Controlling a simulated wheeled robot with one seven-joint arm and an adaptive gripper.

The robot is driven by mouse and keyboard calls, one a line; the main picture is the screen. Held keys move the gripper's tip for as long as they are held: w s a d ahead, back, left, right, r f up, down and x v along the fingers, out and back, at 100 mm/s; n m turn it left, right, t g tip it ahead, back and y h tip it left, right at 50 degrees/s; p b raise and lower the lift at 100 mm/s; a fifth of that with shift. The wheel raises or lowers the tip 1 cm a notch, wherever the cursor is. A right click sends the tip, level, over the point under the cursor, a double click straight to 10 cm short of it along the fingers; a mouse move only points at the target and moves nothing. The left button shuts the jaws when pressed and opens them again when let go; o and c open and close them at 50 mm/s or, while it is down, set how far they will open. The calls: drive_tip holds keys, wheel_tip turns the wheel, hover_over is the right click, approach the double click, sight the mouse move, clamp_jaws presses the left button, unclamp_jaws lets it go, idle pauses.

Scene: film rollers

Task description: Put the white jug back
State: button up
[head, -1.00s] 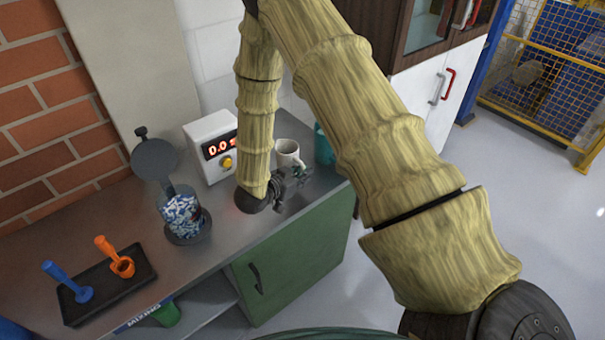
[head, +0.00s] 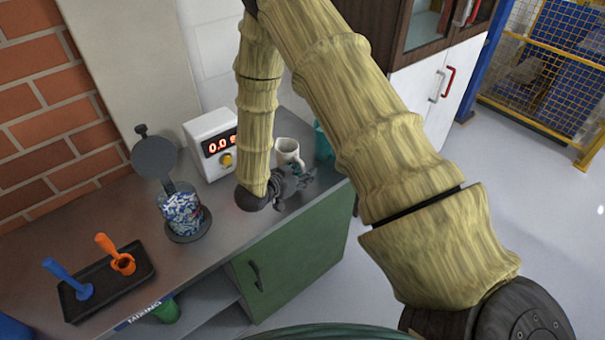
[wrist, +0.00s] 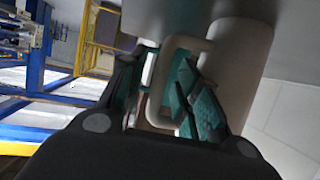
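In the wrist view, the jug's pale body (wrist: 238,65) is close in front of my gripper (wrist: 165,70). The outer bar of the jug's handle (wrist: 158,88) lies between my teal finger pads, one pad reaching inside the loop.
A white device (head: 205,135) with a red display stands behind my forearm. A glass jar (head: 182,215) on a dark stand is left of it. A black tray (head: 110,285) holds blue and orange tools. A teal container (head: 322,142) is close to the jug's right.

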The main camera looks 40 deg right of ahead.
drive_tip(key=shift+s+a+r, duration=0.1)
drive_tip(key=shift+a, duration=0.25)
drive_tip(key=b+v, duration=0.3)
drive_tip(key=v, duration=0.8)
